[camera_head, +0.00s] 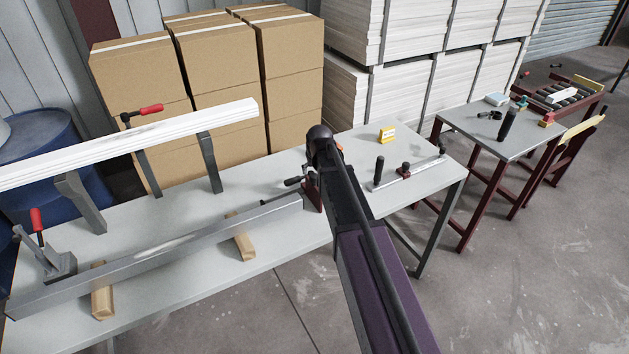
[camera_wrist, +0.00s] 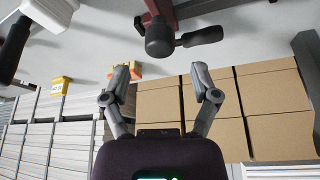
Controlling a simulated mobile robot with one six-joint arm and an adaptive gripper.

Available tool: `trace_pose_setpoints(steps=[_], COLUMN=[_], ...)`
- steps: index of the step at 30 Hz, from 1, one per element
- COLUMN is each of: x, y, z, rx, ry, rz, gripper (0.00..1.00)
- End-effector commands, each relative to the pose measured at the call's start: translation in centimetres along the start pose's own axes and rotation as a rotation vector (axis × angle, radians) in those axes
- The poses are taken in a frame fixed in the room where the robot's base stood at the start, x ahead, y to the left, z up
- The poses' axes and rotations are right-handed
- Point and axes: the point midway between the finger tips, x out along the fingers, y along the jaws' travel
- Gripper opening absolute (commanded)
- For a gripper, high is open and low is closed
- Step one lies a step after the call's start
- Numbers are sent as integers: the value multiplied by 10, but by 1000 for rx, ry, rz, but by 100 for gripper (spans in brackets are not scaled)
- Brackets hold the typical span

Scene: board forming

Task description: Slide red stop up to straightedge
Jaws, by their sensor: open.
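The red stop (camera_head: 312,195), a dark red bracket, sits on the table by the right end of the long grey metal straightedge (camera_head: 190,242). My arm hides part of it, and I cannot tell whether the two touch. In the wrist view, which looks upside down, a dark red part (camera_wrist: 158,9) with a black knob and side handle lies at the top, seemingly the stop. My gripper (camera_wrist: 160,70) is open and empty. Its fingers are spread apart below the knob in that picture, not touching it. My arm hides the fingers in the head view.
The straightedge rests on wooden blocks (camera_head: 240,236). A white board (camera_head: 110,144) lies raised on grey supports behind it, with red-handled clamps. A black-handled clamp rod (camera_head: 415,171) and a yellow box (camera_head: 387,134) are on the table's right part. Cartons (camera_head: 212,66) stand behind.

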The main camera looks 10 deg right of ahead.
Motion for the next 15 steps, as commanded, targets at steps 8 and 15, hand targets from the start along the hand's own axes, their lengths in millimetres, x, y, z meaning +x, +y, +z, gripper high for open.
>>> trace_pose_setpoints(steps=[8,15], x=[27,40], y=[0,0], z=[1,0], rx=[0,0], ry=[0,0], rz=[0,0], gripper=[78,78])
